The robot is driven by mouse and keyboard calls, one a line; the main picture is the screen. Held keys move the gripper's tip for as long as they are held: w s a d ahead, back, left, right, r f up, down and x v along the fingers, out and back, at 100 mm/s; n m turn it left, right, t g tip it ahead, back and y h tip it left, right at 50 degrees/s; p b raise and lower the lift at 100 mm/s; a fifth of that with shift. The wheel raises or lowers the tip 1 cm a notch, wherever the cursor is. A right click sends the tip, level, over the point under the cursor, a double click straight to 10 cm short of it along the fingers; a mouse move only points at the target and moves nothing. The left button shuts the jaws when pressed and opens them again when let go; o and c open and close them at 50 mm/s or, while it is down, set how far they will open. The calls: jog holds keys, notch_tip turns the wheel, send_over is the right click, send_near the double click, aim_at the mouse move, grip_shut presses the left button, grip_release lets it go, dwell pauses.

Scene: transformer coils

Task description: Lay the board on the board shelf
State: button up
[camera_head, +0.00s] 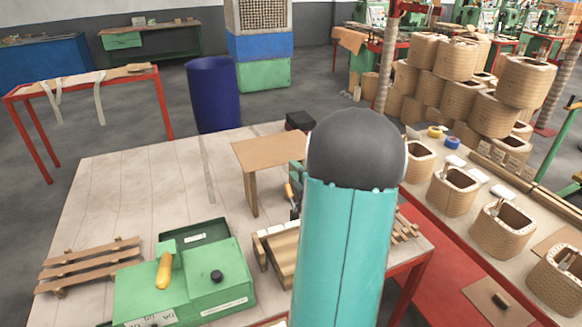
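A small stand with a flat brown top (268,151) and an upright side leg is on the pale worktable, just left of my arm. It looks like the board shelf. I cannot tell whether a separate board lies on its top. My teal arm with its dark rounded joint fills the middle of the view and hides the stand's right side. A small teal part and a yellow-handled item (290,194) show at the arm's left edge, too small to tell more.
A green machine (190,275) with a yellow handle stands at the front of the worktable (130,190). A slatted wooden rack (90,265) lies left of it, and a wooden frame (275,255) right. The table's left middle is clear. Wound coils (455,190) line the right bench.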

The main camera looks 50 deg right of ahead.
jog(key=v, duration=0.9)
jog(key=shift+w+a, duration=0.1)
dwell(0.4)
jog(key=w+a+r+n+g+y, duration=0.1)
jog(key=w+a+n+y, duration=0.25)
jog(key=a+n, duration=0.35)
jog(key=w+a+r+n+y, duration=0.2)
jog(key=w+a+n+y, duration=0.1)
jog(key=a+n+y, duration=0.4)
jog(key=w+a+r+n+g+y, duration=0.15)
jog(key=w+a+n, duration=0.3)
jog(key=a, duration=0.45)
jog(key=s+a+f+n+g+y, duration=0.1)
jog(key=s+a+n+g, duration=0.3)
jog(key=a+n, duration=0.65)
jog(key=s+a+n+g+y, duration=0.1)
jog(key=s+a+n+g, duration=0.35)
jog(key=a+n, duration=0.6)
jog(key=s+r+n+h, duration=0.1)
jog(key=n+h, duration=0.1)
jog(key=n, duration=0.4)
jog(key=s+d+r+n+h, duration=0.1)
jog(key=n+h, duration=0.1)
jog(key=n, duration=0.5)
jog(key=s+r+n+h, duration=0.1)
jog(key=s+n+h, duration=0.1)
jog(key=n, duration=0.4)
jog(key=shift+s+d+r+n, duration=0.1)
jog(key=shift+d+r+n, duration=0.15)
jog(key=shift+r+n, duration=0.1)
